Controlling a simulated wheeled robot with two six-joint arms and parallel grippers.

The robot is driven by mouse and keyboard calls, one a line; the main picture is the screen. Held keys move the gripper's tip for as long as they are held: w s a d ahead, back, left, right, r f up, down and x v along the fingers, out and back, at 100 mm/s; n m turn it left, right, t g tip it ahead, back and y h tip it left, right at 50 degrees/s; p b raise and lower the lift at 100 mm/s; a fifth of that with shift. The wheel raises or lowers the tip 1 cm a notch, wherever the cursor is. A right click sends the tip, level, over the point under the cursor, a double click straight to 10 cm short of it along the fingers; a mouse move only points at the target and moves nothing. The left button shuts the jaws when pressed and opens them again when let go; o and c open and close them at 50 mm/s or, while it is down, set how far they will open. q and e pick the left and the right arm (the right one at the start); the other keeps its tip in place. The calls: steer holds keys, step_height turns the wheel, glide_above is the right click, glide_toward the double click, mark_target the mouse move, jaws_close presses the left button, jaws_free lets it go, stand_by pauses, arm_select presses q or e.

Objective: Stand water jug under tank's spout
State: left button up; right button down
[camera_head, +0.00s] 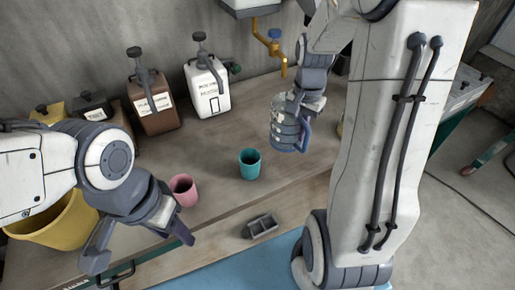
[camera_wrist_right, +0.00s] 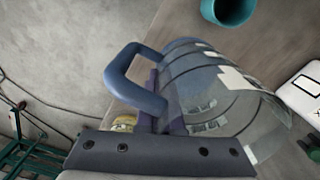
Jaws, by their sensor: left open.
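The water jug (camera_head: 284,127) is clear with grey-blue bands and a blue handle. It is in my right gripper (camera_head: 303,103), near the tank's yellow spout (camera_head: 275,45), lower and slightly to the right of it. The tank (camera_head: 245,7) is cut off by the top edge. In the right wrist view the jug (camera_wrist_right: 215,95) lies across the picture, with its handle (camera_wrist_right: 130,80) at the gripper; the fingertips are partly hidden. Whether the jug's base touches the table is unclear. My left gripper (camera_head: 140,246) is open and empty at the table's front left.
The wooden table (camera_head: 225,185) holds a teal cup (camera_head: 250,163), a pink cup (camera_head: 183,189), and brown (camera_head: 155,105) and white (camera_head: 207,88) canisters at the back. A yellow bucket (camera_head: 60,235) stands at left.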

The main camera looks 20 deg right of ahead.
steer(key=w+a+f+p, duration=0.1)
steer(key=w+a+f, duration=0.1)
steer(key=f, duration=0.1)
steer(key=w+a+f+p, duration=0.1)
steer(key=w+a+f, duration=0.1)
steer(key=w+f, duration=0.1)
steer(key=w+a+f+p, duration=0.1)
steer(key=w+a+f, duration=0.1)
steer(key=w+f, duration=0.1)
steer(key=shift+a+f, duration=0.2)
steer(key=shift+a, duration=0.2)
steer(key=shift+f, duration=0.35)
steer(key=shift+f, duration=0.2)
steer(key=c, duration=1.1)
jaws_free()
